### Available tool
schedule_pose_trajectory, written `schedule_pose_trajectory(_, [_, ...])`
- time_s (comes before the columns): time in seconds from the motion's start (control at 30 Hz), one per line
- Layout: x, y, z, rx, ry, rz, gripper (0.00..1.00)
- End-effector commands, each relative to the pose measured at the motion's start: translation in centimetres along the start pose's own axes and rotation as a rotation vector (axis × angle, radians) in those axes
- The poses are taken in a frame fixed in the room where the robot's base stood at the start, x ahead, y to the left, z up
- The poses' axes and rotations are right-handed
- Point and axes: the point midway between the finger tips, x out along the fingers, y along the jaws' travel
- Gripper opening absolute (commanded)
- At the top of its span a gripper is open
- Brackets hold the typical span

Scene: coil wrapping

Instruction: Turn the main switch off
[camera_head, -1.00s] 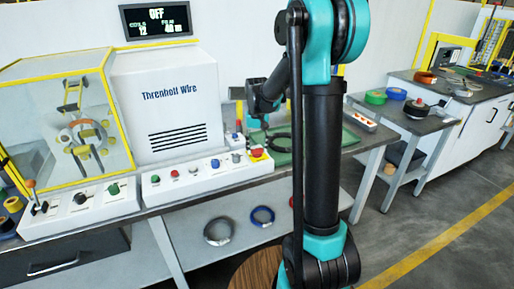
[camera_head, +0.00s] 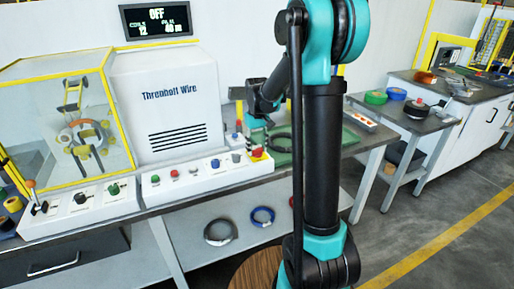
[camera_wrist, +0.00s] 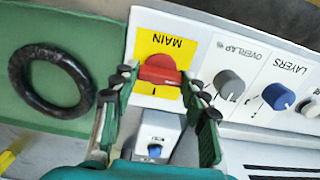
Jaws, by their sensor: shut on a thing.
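The main switch is a red knob (camera_wrist: 160,70) on a yellow plate (camera_wrist: 146,46) marked MAIN, upside down in the wrist view. My gripper (camera_wrist: 160,78) has one finger on each side of the knob, shut on it. In the head view my gripper (camera_head: 254,141) reaches down to the right end of the control panel, partly covering the yellow plate (camera_head: 258,155). The knob's exact angle is hard to tell between the fingers.
Beside the switch are a grey OVERLAP knob (camera_wrist: 229,84) and a blue LAYERS knob (camera_wrist: 278,96). A small box with a blue button (camera_wrist: 155,150) stands close by my fingers. A black coil (camera_wrist: 50,78) lies on the green mat (camera_wrist: 105,30).

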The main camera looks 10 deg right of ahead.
Motion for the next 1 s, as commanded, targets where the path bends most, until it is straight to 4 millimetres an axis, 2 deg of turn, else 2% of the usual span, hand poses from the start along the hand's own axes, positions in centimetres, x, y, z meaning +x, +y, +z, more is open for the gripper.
schedule_pose_trajectory(0.07, [0.0, 0.0, 0.0, -0.001, 0.001, 0.000, 0.16])
schedule_pose_trajectory(0.1, [0.0, 0.0, 0.0, -0.001, 0.001, 0.000, 0.46])
schedule_pose_trajectory(0.27, [0.0, 0.0, 0.0, 0.000, 0.000, 0.000, 0.65])
schedule_pose_trajectory(0.67, [-0.6, 0.0, 0.0, 0.000, 0.000, 0.000, 0.66])
schedule_pose_trajectory(0.77, [-1.9, 0.0, 0.0, 0.000, 0.000, 0.000, 0.66])
schedule_pose_trajectory(1.0, [-6.7, 0.0, 0.1, 0.000, 0.000, 0.000, 0.66])
